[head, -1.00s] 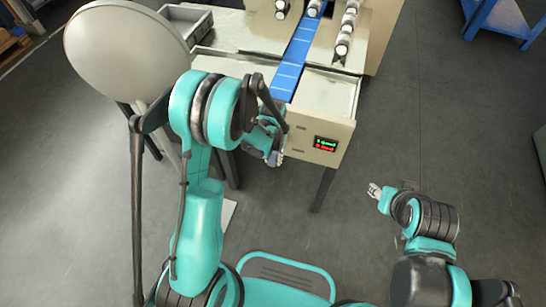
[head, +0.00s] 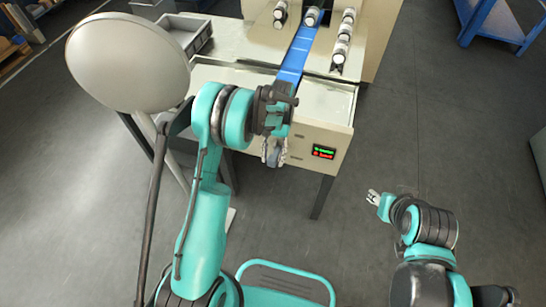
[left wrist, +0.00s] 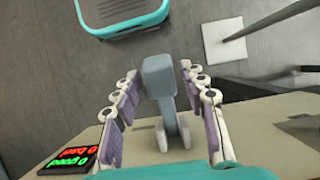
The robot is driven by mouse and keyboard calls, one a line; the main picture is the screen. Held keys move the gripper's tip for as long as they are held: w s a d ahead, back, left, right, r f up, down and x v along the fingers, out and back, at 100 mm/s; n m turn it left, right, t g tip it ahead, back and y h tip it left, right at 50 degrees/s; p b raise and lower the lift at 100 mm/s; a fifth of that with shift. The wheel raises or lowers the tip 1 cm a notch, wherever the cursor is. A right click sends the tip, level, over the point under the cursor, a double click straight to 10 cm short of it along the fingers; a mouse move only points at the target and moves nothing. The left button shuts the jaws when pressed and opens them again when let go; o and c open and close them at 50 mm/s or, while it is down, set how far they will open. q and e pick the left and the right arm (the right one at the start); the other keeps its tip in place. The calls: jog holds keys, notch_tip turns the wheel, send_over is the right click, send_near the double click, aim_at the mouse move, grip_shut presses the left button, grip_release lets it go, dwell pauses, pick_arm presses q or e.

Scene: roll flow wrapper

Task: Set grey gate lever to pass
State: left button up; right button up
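The grey gate lever (left wrist: 160,78) shows in the left wrist view, in front of the beige machine panel, with its base at two rounded grey feet on the panel. My left gripper (left wrist: 160,100) is open, with one finger on each side of the lever. Small gaps seem to remain between the pads and the lever. In the head view my left gripper (head: 273,154) is at the machine's front panel, and my wrist and fingers largely hide the lever. My right gripper (head: 373,197) is away from the machine over the floor; its finger opening is too small to judge.
A small display (head: 324,152) with green and red text is on the panel, right of my left gripper. A large pale disc (head: 128,62) stands left of my left arm.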

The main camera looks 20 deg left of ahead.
aim_at(277, 151)
pick_arm(q)
jog(key=shift+r, duration=0.1)
jog(key=v, duration=1.1)
jog(key=shift+w+r, duration=0.15)
jog(key=shift+r, duration=0.2)
jog(key=shift+r, duration=0.1)
jog(key=s+a+r+t, duration=0.2)
jog(key=s+r+t, duration=0.4)
jog(key=s+r, duration=0.5)
jog(key=s+f+t, duration=0.1)
jog(key=s+t, duration=0.4)
jog(key=s, duration=0.6)
jog(key=shift+a+f+t, duration=0.35)
jog(key=shift+a+t, duration=0.05)
jog(key=shift+c, duration=0.2)
dwell(0.7)
